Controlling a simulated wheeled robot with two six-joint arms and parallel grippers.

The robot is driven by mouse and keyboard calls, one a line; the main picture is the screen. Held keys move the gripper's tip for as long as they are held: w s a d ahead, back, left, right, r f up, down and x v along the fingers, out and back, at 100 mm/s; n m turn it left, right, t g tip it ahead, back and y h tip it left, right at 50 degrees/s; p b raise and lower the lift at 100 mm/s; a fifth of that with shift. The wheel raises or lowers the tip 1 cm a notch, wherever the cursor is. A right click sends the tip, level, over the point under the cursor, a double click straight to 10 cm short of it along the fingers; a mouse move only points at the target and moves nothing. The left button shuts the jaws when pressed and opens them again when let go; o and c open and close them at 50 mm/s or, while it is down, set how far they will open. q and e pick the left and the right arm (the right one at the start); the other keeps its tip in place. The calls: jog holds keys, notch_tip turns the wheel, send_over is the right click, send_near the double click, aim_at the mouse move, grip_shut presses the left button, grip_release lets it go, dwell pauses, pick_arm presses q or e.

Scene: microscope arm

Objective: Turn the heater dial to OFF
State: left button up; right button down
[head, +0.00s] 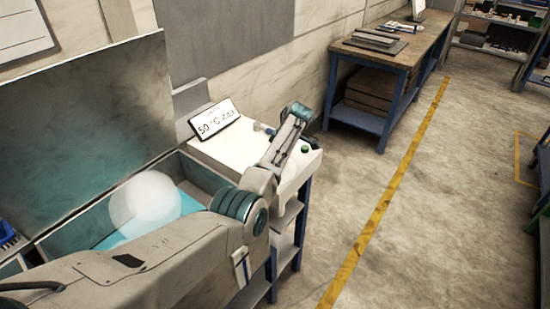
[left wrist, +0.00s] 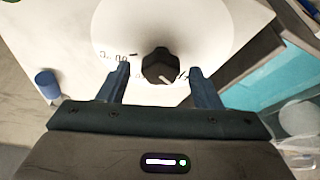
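The heater dial (left wrist: 160,67) is a black knob with a white pointer line, on a pale round plate (left wrist: 165,25) in the left wrist view. The pointer slants toward the lower right of that view. Dark lettering shows left of the knob, too small to read surely. My left gripper (left wrist: 159,69) is open, one finger on each side of the knob with gaps visible. In the head view my left arm reaches over the white heater housing (head: 225,146), hiding the dial. A tilted display (head: 214,119) on it reads 50 °C. My right gripper is not in view.
A green knob (head: 305,149) sits on the housing's right end. A blue capped part (left wrist: 47,83) shows at the left in the wrist view. A translucent white round vessel (head: 145,200) stands in the teal-lined basin.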

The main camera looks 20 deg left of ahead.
pick_arm(q)
jog(key=b+v, duration=0.3)
jog(key=v, duration=0.7)
jog(key=shift+r, duration=0.4)
jog(key=shift+d, duration=0.1)
